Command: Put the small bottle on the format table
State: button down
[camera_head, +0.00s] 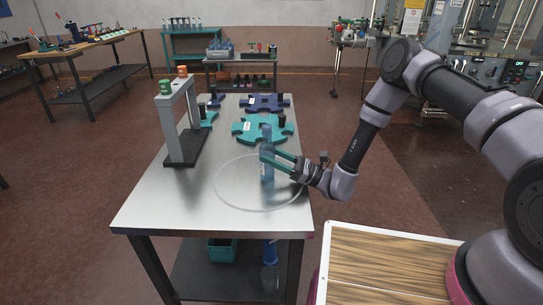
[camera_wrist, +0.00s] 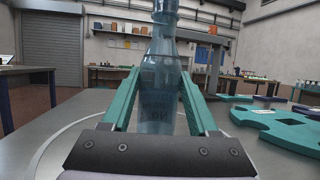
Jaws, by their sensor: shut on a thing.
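The small bottle (camera_head: 267,152) is clear bluish plastic or glass and stands upright over the metal table (camera_head: 150,215), inside a faint ring marked on its top. My gripper (camera_head: 268,157) reaches in from the right and its teal fingers are shut on the bottle. In the wrist view the bottle (camera_wrist: 160,85) is between the two fingers (camera_wrist: 160,100), with faint lettering on its lower front. Its base is hidden behind the gripper body there, and I cannot tell whether it touches the tabletop.
A grey frame with green and orange knobs (camera_head: 180,115) stands on the left of the table. Teal (camera_head: 250,130) and dark blue (camera_head: 262,102) star-shaped plates lie behind the bottle. The front left tabletop is clear. A wooden-topped surface (camera_head: 385,265) is at lower right.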

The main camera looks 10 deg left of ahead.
jog(key=shift+f, duration=0.1)
jog(key=shift+c, duration=0.8)
grip_release()
jog(key=d, duration=1.3)
jog(key=shift+w, duration=0.25)
jog(key=s+d+r+n+g+h, duration=0.2)
jog(key=d+r+n+g+h, duration=0.25)
jog(key=r, duration=0.45)
jog(key=s+d+r+n+g+h, duration=0.2)
jog(key=d+r+n+h, duration=0.2)
jog(key=r+n+h, duration=0.4)
jog(key=s+d+r+t+h, duration=0.4)
jog(key=d+r+t, duration=0.3)
jog(key=d+r, duration=0.3)
jog(key=s+d+r+t+h, duration=0.4)
jog(key=d+r+t, duration=0.3)
jog(key=d+r, duration=0.3)
jog(key=shift+s+d+r+n, duration=0.2)
jog(key=shift+r+n, duration=0.2)
jog(key=shift+n, duration=0.05)
